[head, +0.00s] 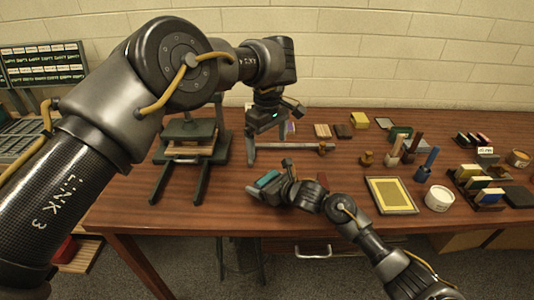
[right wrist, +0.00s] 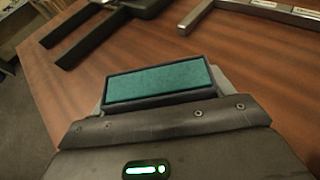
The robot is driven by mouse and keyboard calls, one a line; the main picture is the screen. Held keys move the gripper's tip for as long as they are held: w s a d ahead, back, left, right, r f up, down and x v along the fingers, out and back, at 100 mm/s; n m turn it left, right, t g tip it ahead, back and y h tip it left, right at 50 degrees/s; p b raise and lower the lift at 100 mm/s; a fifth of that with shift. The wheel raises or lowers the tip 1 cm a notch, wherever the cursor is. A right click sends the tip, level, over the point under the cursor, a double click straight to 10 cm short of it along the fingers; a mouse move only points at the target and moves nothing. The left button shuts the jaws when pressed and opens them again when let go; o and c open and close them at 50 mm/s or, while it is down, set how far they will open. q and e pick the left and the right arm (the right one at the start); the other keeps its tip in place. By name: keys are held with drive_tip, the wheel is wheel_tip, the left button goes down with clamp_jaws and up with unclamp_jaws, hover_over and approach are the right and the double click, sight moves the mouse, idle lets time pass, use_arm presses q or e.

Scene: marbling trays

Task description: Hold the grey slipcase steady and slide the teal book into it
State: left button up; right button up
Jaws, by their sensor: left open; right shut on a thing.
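The teal book (head: 267,179) is held in my right gripper (head: 271,184), above the front part of the table. In the right wrist view the teal book (right wrist: 160,82) shows a teal face with a dark blue border, its lower side hidden by the gripper. My left gripper (head: 272,126) is open and points down over the back of the table, beyond the book and apart from it. I cannot make out the grey slipcase for certain; my left gripper may hide part of that area.
A metal rail (head: 310,147) lies behind the book. A dark press (head: 190,140) stands left. A yellow framed screen (head: 391,196), a white tub (head: 438,198), handled tools (head: 428,163) and racks of small blocks (head: 482,190) fill the right. Bare tabletop lies front left.

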idle(0.7)
drive_tip(key=o, duration=1.1)
drive_tip(key=shift+c, duration=0.2)
